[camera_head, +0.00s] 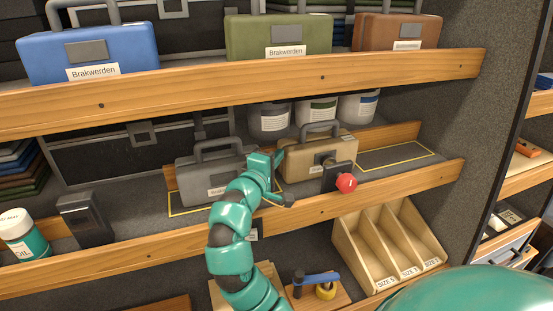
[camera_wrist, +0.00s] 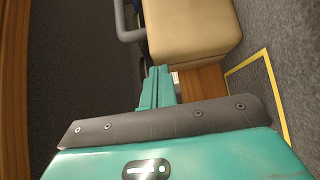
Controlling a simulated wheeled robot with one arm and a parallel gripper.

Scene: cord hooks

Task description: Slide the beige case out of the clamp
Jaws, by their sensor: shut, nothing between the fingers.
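The beige case (camera_head: 320,156) stands on the middle shelf with its grey handle up. The clamp (camera_head: 334,176) is a dark block with a red knob (camera_head: 346,183) at the shelf's front edge, covering part of the case's front right. My gripper (camera_head: 278,160) is just left of the beige case, between it and a grey case. In the wrist view, my fingers (camera_wrist: 156,86) are together and empty, close below one end of the beige case (camera_wrist: 190,28). I cannot tell whether they touch it. I cannot make out the clamp in the wrist view.
The grey case (camera_head: 212,174) stands left of my gripper. A yellow-outlined empty area (camera_head: 395,156) lies right of the beige case. Grey canisters (camera_head: 317,110) stand behind it. A wooden lip (camera_head: 400,185) runs along the shelf front. The upper shelf (camera_head: 250,82) holds more cases.

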